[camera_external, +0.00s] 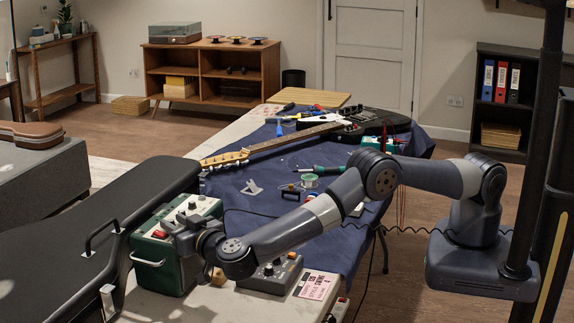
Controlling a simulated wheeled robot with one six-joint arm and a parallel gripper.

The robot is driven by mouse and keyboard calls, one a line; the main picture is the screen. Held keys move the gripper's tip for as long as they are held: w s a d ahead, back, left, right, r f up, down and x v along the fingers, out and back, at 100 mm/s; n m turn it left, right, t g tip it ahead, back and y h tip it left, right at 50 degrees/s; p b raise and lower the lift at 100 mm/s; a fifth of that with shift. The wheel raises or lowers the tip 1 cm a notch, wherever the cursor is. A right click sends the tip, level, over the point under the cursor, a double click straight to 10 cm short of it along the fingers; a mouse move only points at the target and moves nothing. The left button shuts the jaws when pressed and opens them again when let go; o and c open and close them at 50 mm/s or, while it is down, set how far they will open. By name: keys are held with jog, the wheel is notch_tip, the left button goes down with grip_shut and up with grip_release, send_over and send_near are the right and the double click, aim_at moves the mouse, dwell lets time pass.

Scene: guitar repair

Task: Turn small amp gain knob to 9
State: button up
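A green box with a light top panel (170,262), which looks like the small amp, stands at the table's front left. It has a pale front handle, a red switch (160,234) and dark knobs (192,206) on top. The knob markings are too small to read, so I cannot tell which is gain or its setting. My gripper (188,240) is at the right side of the panel, low over or beside it. My wrist hides part of the box. The fingers are too small and dark to tell whether they are open or touching a knob.
A grey box with knobs and orange buttons (270,276) sits just right of my wrist, under my forearm. A black case (120,220) lies close on the left. A guitar (290,138) and tools lie on the blue cloth (240,215) behind. A pink-and-white card (317,286) lies front right.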

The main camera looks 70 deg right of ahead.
jog(key=shift+o, duration=0.6)
jog(key=shift+r+n+t+y+p, duration=0.1)
jog(key=shift+n+t+y+p, duration=0.25)
jog(key=shift+y+p, duration=0.25)
